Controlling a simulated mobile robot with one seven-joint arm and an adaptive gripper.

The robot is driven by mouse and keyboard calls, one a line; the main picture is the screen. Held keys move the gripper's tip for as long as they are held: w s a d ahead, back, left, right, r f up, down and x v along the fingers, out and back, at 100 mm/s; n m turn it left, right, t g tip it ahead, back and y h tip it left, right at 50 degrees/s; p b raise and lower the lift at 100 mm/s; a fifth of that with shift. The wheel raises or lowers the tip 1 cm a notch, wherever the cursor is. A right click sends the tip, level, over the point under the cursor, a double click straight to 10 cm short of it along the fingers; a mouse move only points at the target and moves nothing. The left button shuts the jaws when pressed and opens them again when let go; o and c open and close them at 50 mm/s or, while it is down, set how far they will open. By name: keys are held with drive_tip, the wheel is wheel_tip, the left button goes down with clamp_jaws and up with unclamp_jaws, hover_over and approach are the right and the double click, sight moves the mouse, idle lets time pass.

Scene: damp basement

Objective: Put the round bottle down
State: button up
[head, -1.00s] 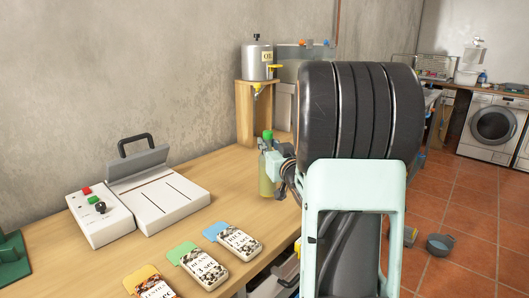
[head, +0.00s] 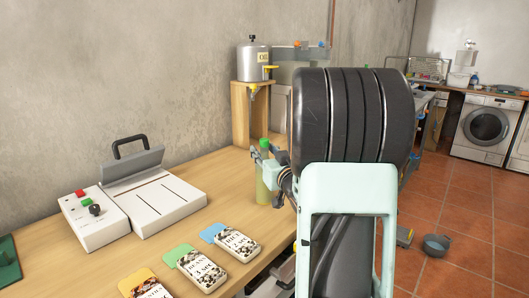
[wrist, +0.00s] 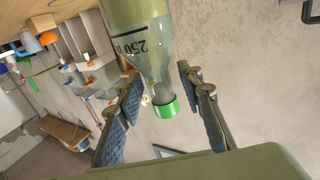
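The round bottle (head: 263,188) is slim, with yellow-green contents and a green cap. It appears to stand upright on the wooden bench (head: 165,241), near its front edge. My gripper (head: 264,158) is around the bottle's upper part. In the wrist view the bottle (wrist: 138,42) shows a "250" mark and its green cap between the fingers. My gripper (wrist: 158,80) is open there, with a clear gap between the right finger and the bottle. Whether the left finger touches it, I cannot tell. My arm hides the area right of the bottle.
A white device with a lid (head: 150,200) stands on the bench at left. Several labelled cards (head: 236,243) lie along the front edge. A steel oil can (head: 254,62) sits on a wooden stand (head: 240,113) behind the bottle. Bench between device and bottle is clear.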

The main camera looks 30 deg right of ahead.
drive_tip(key=shift+r, duration=0.25)
drive_tip(key=s+a, duration=0.2)
drive_tip(key=s, duration=0.9)
drive_tip(key=shift+s+a+f, duration=0.15)
drive_tip(key=shift+s, duration=0.25)
drive_tip(key=shift+p, duration=0.3)
